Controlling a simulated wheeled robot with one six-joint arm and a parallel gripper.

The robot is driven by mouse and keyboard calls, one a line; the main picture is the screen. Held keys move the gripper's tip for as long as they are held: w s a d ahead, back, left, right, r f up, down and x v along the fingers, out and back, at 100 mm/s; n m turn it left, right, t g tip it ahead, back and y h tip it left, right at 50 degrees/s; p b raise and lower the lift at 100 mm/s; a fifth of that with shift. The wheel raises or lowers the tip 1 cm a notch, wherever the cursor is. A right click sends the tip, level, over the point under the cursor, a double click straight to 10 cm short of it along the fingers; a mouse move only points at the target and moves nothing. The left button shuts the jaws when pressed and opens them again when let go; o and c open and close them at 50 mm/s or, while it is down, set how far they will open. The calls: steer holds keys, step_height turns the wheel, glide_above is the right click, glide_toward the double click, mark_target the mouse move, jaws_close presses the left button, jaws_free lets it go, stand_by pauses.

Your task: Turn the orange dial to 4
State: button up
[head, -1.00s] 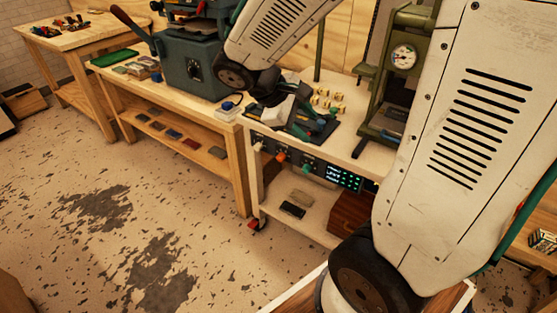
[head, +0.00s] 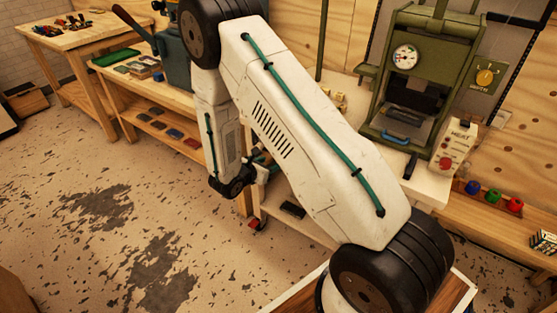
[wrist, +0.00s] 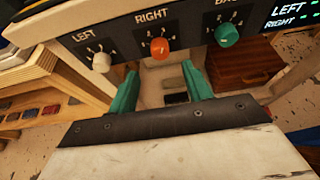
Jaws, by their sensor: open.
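The orange dial (wrist: 159,48) sits on the dark front panel (wrist: 186,38) under the label RIGHT in the wrist view. Small numbers ring it, but its setting is too small to read surely. My gripper (wrist: 160,72) is open and empty, with its two green fingers spread below the dial and apart from it. In the head view my arm hides the dial and most of the panel.
A white dial (wrist: 101,61) labelled LEFT is on the left and a green dial (wrist: 227,35) on the right. A lit display (wrist: 292,12) is at the far right. Below are a shelf and a reddish-brown box (wrist: 240,64). A green press (head: 395,140) stands on the bench.

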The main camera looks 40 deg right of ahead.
steer(key=x, duration=0.7)
steer(key=c, duration=1)
